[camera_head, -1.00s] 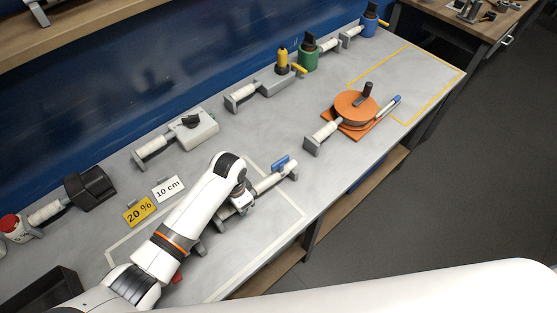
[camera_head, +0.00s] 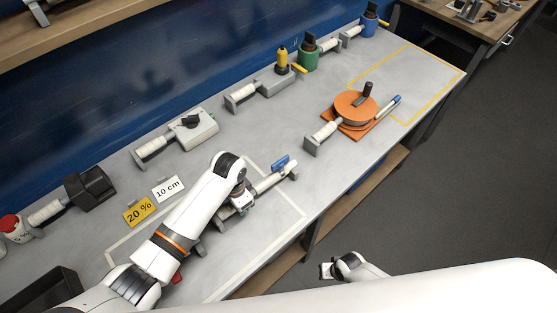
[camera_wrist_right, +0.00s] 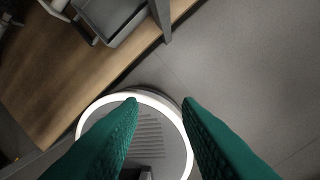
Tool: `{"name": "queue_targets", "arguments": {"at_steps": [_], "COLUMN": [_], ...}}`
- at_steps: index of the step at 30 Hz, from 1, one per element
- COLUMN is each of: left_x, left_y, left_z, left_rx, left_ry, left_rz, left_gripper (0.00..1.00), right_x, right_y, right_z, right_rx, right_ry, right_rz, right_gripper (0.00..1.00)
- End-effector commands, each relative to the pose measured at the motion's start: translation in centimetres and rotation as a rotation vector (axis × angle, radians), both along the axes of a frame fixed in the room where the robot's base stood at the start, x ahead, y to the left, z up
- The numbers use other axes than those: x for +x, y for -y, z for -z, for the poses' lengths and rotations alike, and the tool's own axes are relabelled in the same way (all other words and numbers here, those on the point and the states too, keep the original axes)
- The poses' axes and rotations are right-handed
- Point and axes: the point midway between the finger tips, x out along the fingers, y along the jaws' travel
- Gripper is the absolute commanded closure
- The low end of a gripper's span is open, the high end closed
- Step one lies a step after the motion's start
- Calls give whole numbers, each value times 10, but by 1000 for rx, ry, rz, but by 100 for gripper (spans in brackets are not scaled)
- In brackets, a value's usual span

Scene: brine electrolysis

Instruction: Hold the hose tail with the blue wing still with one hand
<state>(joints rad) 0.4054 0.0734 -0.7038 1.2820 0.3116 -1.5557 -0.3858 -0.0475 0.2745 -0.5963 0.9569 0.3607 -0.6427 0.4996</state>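The hose tail (camera_head: 265,182) is a pale tube lying on the bench, with a blue wing (camera_head: 280,162) at its far end beside a grey bracket. My left gripper (camera_head: 238,209) is low over the near end of this piece; my wrist hides the fingertips, so I cannot tell whether they touch or grip it. My right gripper (camera_head: 326,270) is off the bench's front side, above the floor, well away from the hose tail. In the right wrist view its two green fingers (camera_wrist_right: 160,102) are apart with nothing between them.
An orange round device (camera_head: 355,108) stands to the right on the bench. Grey, green and blue fittings line the back wall. A yellow card (camera_head: 139,211) and a white card (camera_head: 168,188) stand left of my left arm. The lower wooden shelf (camera_wrist_right: 75,70) shows below my right gripper.

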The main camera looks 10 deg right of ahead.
Motion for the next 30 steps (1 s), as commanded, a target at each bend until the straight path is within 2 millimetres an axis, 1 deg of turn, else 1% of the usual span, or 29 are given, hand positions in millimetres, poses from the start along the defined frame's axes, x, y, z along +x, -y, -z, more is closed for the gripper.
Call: {"name": "queue_targets", "arguments": {"at_steps": [1, 2, 3, 4, 6, 8, 9, 10, 12, 14, 15, 17, 18, 20, 21, 23, 24, 26, 27, 30], "left_x": [0, 0, 0, 0, 0, 0, 0, 0, 0, 0, 0, 0, 0, 0, 0, 0, 0, 0, 0, 0], "left_y": [0, 0, 0, 0, 0, 0, 0, 0, 0, 0, 0, 0, 0, 0, 0, 0, 0, 0, 0, 0], "left_z": [0, 0, 0, 0, 0, 0, 0, 0, 0, 0, 0, 0, 0, 0, 0, 0, 0, 0, 0, 0], "left_rx": [0, 0, 0, 0, 0, 0, 0, 0, 0, 0, 0, 0, 0, 0, 0, 0, 0, 0, 0, 0], "left_ry": [0, 0, 0, 0, 0, 0, 0, 0, 0, 0, 0, 0, 0, 0, 0, 0, 0, 0, 0, 0], "left_rz": [0, 0, 0, 0, 0, 0, 0, 0, 0, 0, 0, 0, 0, 0, 0, 0, 0, 0, 0, 0], "left_gripper": [100, 100, 100, 100, 100, 100, 100, 100, 100, 100, 100, 100, 100, 100, 100, 100, 100, 100, 100, 100], "right_x": [24, 33, 43, 47, 46, 37, 30, 29, 42, 54, 64, 85, 100, 123, 139, 161, 175, 194, 206, 230], "right_y": [-8, -14, -23, -30, -42, -47, -49, -52, -59, -62, -65, -72, -76, -83, -88, -95, -99, -106, -110, -119], "right_z": [-19, -29, -45, -57, -84, -107, -124, -140, -173, -200, -216, -235, -247, -264, -277, -296, -310, -331, -345, -379], "right_rx": [22, 35, 50, 59, 61, 40, 13, -12, -65, -117, -142, -154, -156, -151, -144, -133, -126, -114, -105, -84], "right_ry": [-10, -30, -65, -97, -188, -279, -341, -381, -428, -449, -448, -426, -406, -373, -348, -315, -294, -263, -244, -205], "right_rz": [31, 55, 88, 112, 164, 204, 234, 263, 342, 403, 441, 489, 517, 557, 582, 621, 650, 690, 714, 775], "right_gripper": [69, 69, 69, 69, 69, 69, 69, 69, 69, 69, 69, 69, 69, 69, 69, 69, 69, 69, 69, 69]}}
